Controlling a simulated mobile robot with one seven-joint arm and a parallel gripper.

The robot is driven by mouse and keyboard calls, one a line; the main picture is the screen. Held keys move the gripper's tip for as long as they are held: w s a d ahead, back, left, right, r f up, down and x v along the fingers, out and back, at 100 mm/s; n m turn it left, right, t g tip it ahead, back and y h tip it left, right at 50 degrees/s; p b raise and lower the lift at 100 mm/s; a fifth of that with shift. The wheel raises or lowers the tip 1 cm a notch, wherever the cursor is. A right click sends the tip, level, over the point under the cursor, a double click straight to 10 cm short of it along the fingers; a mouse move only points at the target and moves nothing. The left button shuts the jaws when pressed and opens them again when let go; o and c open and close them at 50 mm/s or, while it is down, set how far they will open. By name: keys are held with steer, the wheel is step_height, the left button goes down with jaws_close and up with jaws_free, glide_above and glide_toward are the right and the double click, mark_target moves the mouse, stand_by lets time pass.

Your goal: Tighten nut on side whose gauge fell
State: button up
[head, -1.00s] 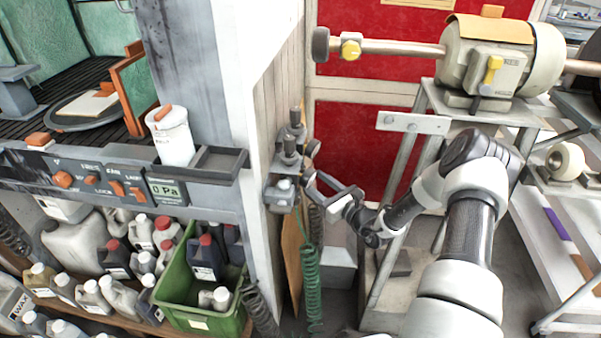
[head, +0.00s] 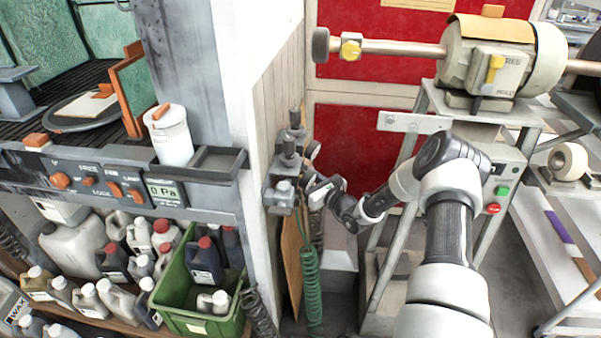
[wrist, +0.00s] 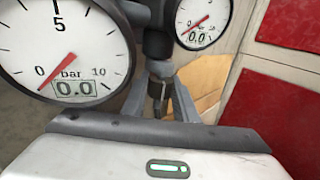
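In the wrist view a large white round gauge (wrist: 62,45) with a red needle fills the upper left; its display reads 0.0 bar. A smaller-looking similar gauge (wrist: 203,20), farther off at upper right, also reads 0.0. A dark fitting (wrist: 157,88) stands between them; whether it is the nut I cannot tell. My gripper (wrist: 160,110) has its fingers apart on either side of the fitting's lower end; contact is unclear. In the head view my gripper (head: 318,192) is beside the grey valve assembly (head: 286,165) on the wall edge. The gauge faces are not readable there.
A green coiled hose (head: 311,280) hangs below the assembly. A green crate (head: 200,305) with bottles stands at lower left. A polishing motor (head: 490,58) sits on a stand at right, with a red stop button (head: 493,208) below. A red cabinet (head: 355,145) is behind.

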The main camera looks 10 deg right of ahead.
steer(key=shift+c, duration=0.5)
steer(key=shift+f+b, duration=0.1)
steer(key=shift+b, duration=0.3)
steer(key=n+g+y+b, duration=0.1)
steer(key=n+y+b, duration=0.1)
steer(key=shift+d+f+g+y, duration=0.1)
steer(key=shift+f+g+y, duration=0.1)
steer(key=shift+g+y, duration=0.15)
steer(key=shift+n+g+y+b, duration=0.95)
steer(key=shift+g+b, duration=0.1)
steer(key=shift+b, duration=0.15)
steer(key=shift+r+n+g+y+b, duration=0.15)
steer(key=shift+n+g+y+b, duration=0.15)
steer(key=shift+n+g+y, duration=0.65)
steer(key=shift+r+n+g+y, duration=0.1)
steer(key=shift+n+g+y, duration=0.45)
steer(key=shift+g, duration=0.55)
steer(key=shift+n+g+y, duration=0.3)
steer(key=shift+n+g, duration=0.45)
steer(key=shift+g, duration=0.3)
steer(key=shift+r+n+g, duration=0.1)
steer(key=shift+n+g, duration=0.2)
steer(key=shift+g, duration=0.1)
steer(key=o, duration=1.1)
steer(key=shift+c, duration=0.2)
